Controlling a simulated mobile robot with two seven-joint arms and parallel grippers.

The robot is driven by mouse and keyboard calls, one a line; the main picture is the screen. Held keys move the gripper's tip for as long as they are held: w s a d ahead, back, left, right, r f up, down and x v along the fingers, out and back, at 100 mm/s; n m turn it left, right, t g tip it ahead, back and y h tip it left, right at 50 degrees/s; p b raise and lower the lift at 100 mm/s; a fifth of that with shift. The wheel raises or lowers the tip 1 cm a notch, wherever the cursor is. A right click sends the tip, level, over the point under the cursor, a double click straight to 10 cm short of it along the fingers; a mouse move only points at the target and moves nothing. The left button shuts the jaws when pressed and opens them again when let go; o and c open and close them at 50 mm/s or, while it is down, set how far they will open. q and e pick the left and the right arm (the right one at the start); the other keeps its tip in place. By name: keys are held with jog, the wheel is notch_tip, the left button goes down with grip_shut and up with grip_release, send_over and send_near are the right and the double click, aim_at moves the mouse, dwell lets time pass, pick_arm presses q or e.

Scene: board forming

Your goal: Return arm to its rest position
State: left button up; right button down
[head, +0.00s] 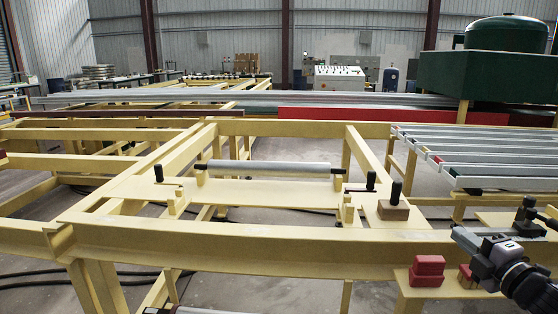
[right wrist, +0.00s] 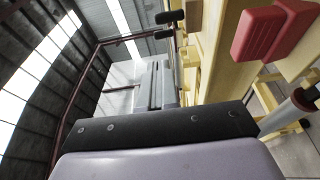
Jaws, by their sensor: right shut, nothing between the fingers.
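My right arm comes in from the lower right of the head view. Its right gripper (head: 462,238) is shut and empty, beside the front beam of the yellow frame (head: 250,243), near the red blocks (head: 427,268). I cannot tell whether it touches anything. In the right wrist view, a pale grey housing with a dark strip, part of my own wrist, fills the bottom, and the fingertips are not clear. A red block (right wrist: 268,38) shows there at the upper right. My left gripper is not in view.
A grey roller (head: 270,169) with black handles lies across the frame. A wooden block with a black knob (head: 394,208) stands right of it. Grey slats (head: 480,150) and a black handled fitting (head: 528,215) are at the right. A green tank (head: 505,33) stands behind.

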jog(key=s+a+f+m+g, duration=0.2)
jog(key=s+a+f+m, duration=0.3)
jog(key=f, duration=0.4)
jog(key=s+a+f+m+g, duration=0.1)
jog(key=s+a+f+m, duration=0.2)
jog(key=s+a+f, duration=0.5)
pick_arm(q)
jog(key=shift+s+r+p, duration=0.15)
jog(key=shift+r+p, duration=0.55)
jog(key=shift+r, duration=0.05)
pick_arm(e)
jog(key=s+a+f+m+g, duration=0.4)
jog(key=s+a+f+m, duration=0.5)
jog(key=s+f, duration=0.3)
jog(key=shift+s+a, duration=0.25)
jog(key=shift+s, duration=0.45)
